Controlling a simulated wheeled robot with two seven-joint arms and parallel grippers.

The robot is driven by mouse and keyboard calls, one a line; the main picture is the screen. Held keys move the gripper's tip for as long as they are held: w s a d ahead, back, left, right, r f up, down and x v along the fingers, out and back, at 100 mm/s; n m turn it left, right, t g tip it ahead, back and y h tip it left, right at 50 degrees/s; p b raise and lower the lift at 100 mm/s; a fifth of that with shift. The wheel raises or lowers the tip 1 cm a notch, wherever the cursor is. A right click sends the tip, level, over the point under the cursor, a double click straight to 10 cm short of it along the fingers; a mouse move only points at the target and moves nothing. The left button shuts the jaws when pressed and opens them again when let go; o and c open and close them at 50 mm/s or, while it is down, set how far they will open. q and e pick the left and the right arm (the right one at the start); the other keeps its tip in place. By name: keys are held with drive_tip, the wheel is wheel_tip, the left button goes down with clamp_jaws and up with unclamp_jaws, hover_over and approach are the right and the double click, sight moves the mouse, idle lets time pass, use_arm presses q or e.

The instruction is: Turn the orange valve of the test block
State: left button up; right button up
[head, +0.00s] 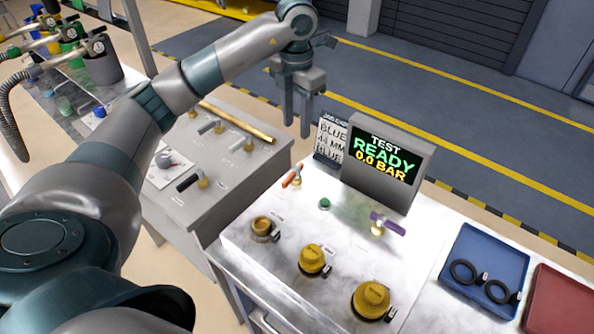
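The test block is a pale-topped bench (285,222) with a display screen (385,163) reading "TEST READY 0.0 BAR". The orange valve (292,177) is a small orange lever with a pale end, near the block's back left edge. My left gripper (297,128) points down, above and behind the orange valve in the picture. Its two fingers are apart with nothing between them, and it does not touch the valve. A purple-handled valve (388,224) stands to the right in front of the screen. My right gripper is not in view.
A green button (324,204) and several yellow caps (371,298) sit on the block. A job card (331,139) stands left of the screen. A blue tray (484,268) holds black rings, beside a red tray (560,302). A grey bench (200,205) with levers is left.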

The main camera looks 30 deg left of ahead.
sight(297, 168)
use_arm(q)
drive_tip(key=shift+f, duration=0.15)
wheel_tip(297, 168, down, 16)
drive_tip(key=p, duration=0.5)
drive_tip(key=shift+p, duration=0.35)
drive_tip(key=shift+f, duration=0.55)
drive_tip(key=shift+c, duration=0.5)
clamp_jaws()
